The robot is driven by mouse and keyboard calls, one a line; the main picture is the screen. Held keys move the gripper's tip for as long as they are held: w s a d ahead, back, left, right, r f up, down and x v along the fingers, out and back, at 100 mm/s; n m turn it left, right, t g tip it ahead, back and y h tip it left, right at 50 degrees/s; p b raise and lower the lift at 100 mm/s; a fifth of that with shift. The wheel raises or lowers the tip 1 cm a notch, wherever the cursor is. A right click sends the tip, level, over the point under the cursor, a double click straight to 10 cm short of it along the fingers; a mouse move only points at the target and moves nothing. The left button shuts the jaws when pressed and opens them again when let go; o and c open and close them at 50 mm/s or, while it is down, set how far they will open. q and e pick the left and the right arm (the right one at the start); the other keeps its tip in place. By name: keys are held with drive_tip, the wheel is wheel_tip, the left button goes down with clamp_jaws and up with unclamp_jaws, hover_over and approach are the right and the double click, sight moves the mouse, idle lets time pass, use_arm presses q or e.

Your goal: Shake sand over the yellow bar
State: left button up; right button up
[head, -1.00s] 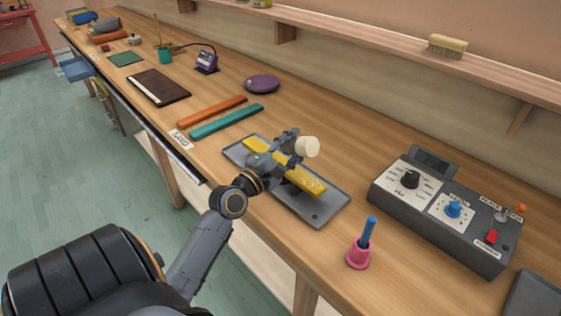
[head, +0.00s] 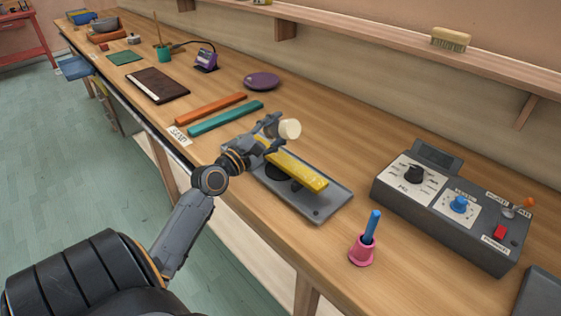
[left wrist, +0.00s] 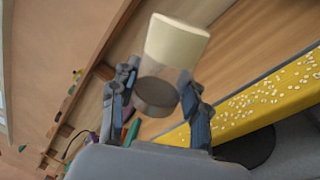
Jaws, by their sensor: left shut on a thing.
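My left gripper (head: 272,128) is shut on a shaker (head: 290,129) with a cream end, held tilted above the far-left end of the yellow bar (head: 300,172). In the left wrist view the shaker (left wrist: 176,42) shows its cream end up, a see-through middle and a dark end low between the fingers. The yellow bar (left wrist: 285,88) passes to the right of it there, with many pale grains scattered on top. The bar lies over a grey tray (head: 335,203); my gripper hides its far end. My right gripper is not in view.
A teal bar (head: 226,118) and an orange bar (head: 210,109) lie beyond the tray, near a sand label (head: 178,136). A pink holder (head: 361,249) with a blue stick and a grey control box (head: 450,215) stand to the right. Bench between tray and box is clear.

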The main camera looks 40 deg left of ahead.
use_arm(q)
drive_tip(key=shift+r, duration=0.1)
drive_tip(key=m+b, duration=0.2)
drive_tip(key=m, duration=0.2)
drive_tip(key=r+m+h+b, duration=0.1)
drive_tip(key=m+b, duration=0.1)
drive_tip(key=m, duration=0.2)
drive_tip(key=shift+r+b, duration=0.2)
drive_tip(key=shift+b, duration=0.1)
drive_tip(key=m, duration=0.1)
drive_tip(key=r+m+b, duration=0.1)
drive_tip(key=m, duration=0.1)
drive_tip(key=shift+m+h, duration=0.3)
drive_tip(key=shift+h, duration=0.1)
drive_tip(key=shift+r+m, duration=0.3)
drive_tip(key=shift+m, duration=0.3)
